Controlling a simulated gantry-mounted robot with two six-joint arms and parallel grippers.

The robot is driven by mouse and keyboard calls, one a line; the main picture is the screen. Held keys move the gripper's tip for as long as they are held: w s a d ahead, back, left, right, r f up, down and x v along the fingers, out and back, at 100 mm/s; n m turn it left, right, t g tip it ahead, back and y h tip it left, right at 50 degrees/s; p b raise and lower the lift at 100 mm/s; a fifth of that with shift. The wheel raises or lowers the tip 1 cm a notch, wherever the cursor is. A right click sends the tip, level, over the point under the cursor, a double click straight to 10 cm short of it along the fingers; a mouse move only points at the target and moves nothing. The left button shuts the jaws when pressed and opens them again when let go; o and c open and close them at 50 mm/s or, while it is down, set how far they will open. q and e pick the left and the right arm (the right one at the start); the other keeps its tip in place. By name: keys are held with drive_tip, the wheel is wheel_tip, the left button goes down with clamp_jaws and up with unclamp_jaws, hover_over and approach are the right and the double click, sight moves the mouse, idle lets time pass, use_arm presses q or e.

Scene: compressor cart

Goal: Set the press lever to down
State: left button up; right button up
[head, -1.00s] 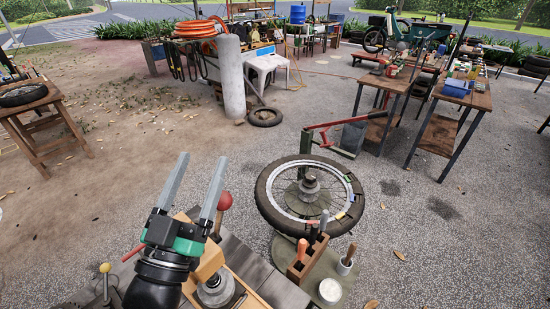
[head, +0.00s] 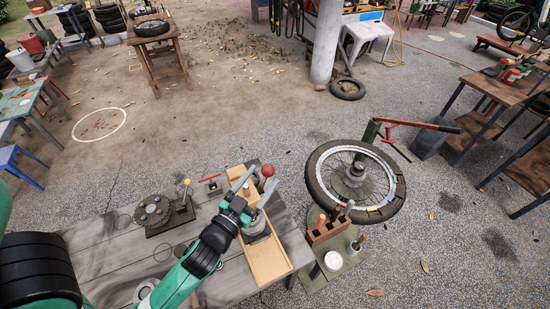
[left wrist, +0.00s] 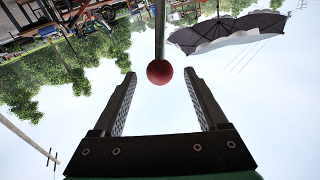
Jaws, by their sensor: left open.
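The red ball knob (head: 268,170) tops a lever beside the wooden frame (head: 266,262) at the right end of the bench; I take it for the press lever. My left gripper (head: 264,175) is open, and its fingertips are close to the knob. In the left wrist view the knob (left wrist: 159,72) sits on the end of a grey rod (left wrist: 160,25), centred between the two finger lines at fingertip level. The fingers (left wrist: 160,78) do not touch it. The upside-down picture puts the rod below the knob, so the lever stands up. My right gripper is not in view.
A dark plate device with a yellow-knobbed lever (head: 187,182) stands left on the grey bench (head: 110,255). A small red handle (head: 210,178) lies behind the gripper. A wheel (head: 322,170) on a stand and a wooden tool block (head: 328,230) stand to the right.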

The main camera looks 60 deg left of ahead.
use_arm(q)
drive_tip(key=p+x, duration=0.1)
drive_tip(key=x, duration=0.6)
clamp_jaws()
idle(1.2)
